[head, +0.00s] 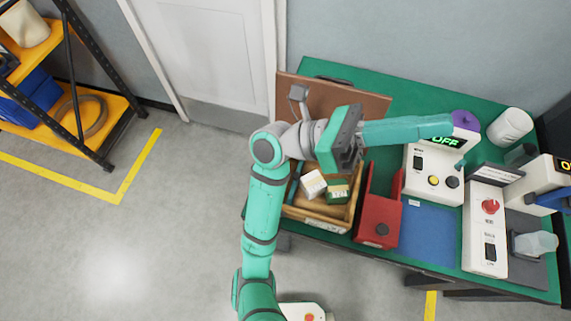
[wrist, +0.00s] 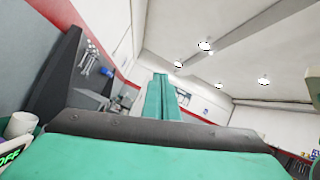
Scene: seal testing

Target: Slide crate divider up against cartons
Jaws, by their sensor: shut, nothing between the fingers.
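A wooden crate (head: 328,224) stands near the left front of the green bench in the head view. Inside it are a white carton (head: 312,184) and a green-and-white carton (head: 338,192), side by side. A thin blue strip (head: 293,190), probably the divider, stands along the crate's left side, with a small gap to the white carton. My gripper (head: 449,128) reaches to the right, above and behind the crate, its long teal fingers closed together and empty. The wrist view shows the fingers (wrist: 162,80) side by side, pointing toward the ceiling; crate and cartons are out of that view.
Right of the crate stand a red fixture (head: 376,222), a blue mat (head: 428,235), a white tester showing OFF (head: 433,180) and a white switch box (head: 485,235). A brown board (head: 376,106) lies behind the crate. A white cylinder (head: 510,126) is at the back right.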

